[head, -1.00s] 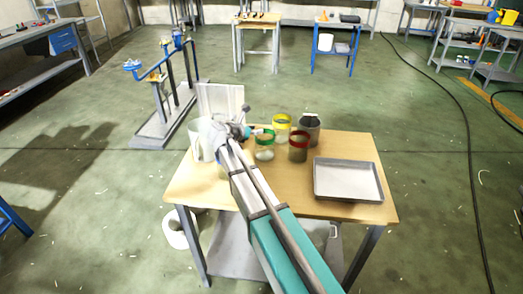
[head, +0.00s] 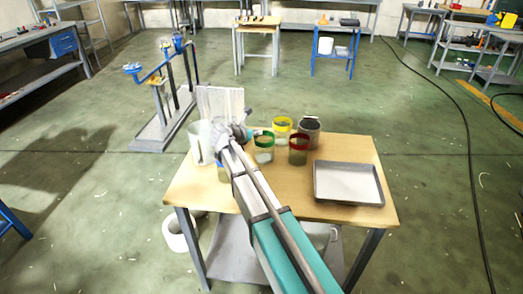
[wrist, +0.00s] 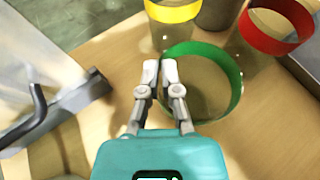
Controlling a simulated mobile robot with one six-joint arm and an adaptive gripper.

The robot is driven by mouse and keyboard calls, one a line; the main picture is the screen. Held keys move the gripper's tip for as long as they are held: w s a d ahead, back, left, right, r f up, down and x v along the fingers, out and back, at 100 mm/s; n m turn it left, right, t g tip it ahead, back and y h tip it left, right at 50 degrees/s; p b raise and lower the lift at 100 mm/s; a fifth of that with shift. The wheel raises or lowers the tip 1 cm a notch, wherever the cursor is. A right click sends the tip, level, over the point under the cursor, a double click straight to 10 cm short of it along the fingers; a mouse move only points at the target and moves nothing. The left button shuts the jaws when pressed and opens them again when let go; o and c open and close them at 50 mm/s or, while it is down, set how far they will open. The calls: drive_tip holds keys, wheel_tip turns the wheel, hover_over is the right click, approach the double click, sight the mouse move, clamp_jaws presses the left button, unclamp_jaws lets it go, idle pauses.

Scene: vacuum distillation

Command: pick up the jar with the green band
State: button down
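The jar with the green band (head: 264,146) is a clear glass jar standing upright on the wooden table, just right of my gripper (head: 244,133). In the wrist view its green band (wrist: 238,83) forms a wide ring around the open mouth. My gripper (wrist: 160,68) is at the left edge of this ring, its two fingers close together with a narrow gap. The right finger covers part of the band. I cannot tell whether the jar's rim lies between the fingers or whether they touch it.
A yellow-banded jar (head: 282,128), a red-banded jar (head: 298,149) and a dark grey container (head: 311,129) stand close behind and right. A grey tray (head: 347,200) is at the table's right. A pale container (head: 194,143) stands left.

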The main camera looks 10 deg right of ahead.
drive_tip(key=shift+r, duration=0.1)
idle(0.6)
wheel_tip(320, 180, up, 3)
drive_tip(key=p, duration=0.3)
drive_tip(key=s+d+r+p, duration=0.1)
drive_tip(key=s+r+p, duration=0.8)
drive_tip(key=s, duration=0.5)
drive_tip(key=shift+d+r+p, duration=0.15)
drive_tip(key=shift+r+p, duration=0.25)
drive_tip(key=shift+p, duration=0.1)
